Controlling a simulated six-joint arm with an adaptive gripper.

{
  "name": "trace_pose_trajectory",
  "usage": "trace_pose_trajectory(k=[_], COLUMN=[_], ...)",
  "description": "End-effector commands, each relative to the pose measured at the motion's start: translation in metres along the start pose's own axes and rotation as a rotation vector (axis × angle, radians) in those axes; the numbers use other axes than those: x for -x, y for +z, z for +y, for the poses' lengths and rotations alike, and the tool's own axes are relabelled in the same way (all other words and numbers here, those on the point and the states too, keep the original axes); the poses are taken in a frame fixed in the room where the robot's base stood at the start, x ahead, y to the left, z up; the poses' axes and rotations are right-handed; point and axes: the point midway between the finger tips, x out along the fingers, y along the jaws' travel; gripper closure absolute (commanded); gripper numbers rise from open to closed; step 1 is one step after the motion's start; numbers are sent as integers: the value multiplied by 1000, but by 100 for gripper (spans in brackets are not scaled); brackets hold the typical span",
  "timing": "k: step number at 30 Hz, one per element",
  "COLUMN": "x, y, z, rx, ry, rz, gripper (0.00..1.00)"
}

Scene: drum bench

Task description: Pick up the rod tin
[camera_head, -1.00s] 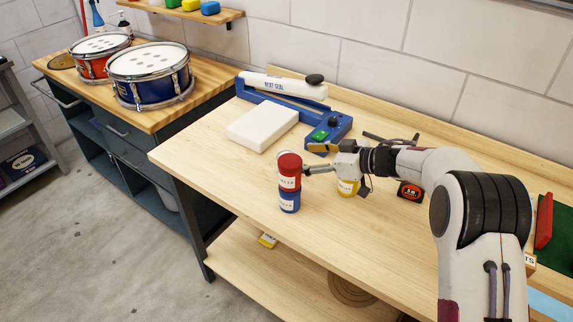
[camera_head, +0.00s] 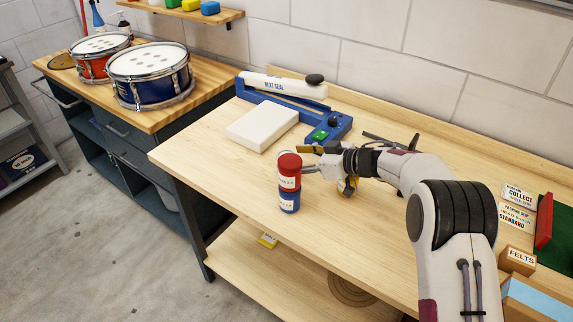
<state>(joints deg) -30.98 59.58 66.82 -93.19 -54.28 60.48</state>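A red tin (camera_head: 289,172) stands on top of a blue tin (camera_head: 289,201) near the front edge of the bench. Both have pale labels too small to read, so I cannot tell which is the rod tin. A yellow tin (camera_head: 346,188) stands to their right, mostly hidden by my gripper. My gripper (camera_head: 309,160) is open, its fingers spread apart and pointing left. It is at the right side of the red tin, close to it; I cannot tell whether they touch. Nothing shows between the fingers.
A blue heat sealer (camera_head: 335,126) and a white block (camera_head: 262,126) lie behind the tins. Small signs (camera_head: 517,205), a felts box (camera_head: 517,261) and a red bar (camera_head: 544,221) are at the right. The bench left of the tins is clear. Drums (camera_head: 150,75) stand on another bench.

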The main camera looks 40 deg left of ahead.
Motion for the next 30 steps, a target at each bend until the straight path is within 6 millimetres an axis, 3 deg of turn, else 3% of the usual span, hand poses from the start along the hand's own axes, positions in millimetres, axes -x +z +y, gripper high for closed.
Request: trace_pose_trajectory(k=[6,22,23,27,30], x=[-16,-17,-17,-17,-17], y=[0,0,0,0,-1], z=[0,0,0,0,0], rx=[0,0,0,0,1], ry=[0,0,0,0,0], rz=[-1,-1,-1,-1,0], gripper=[39,39,44,80,84])
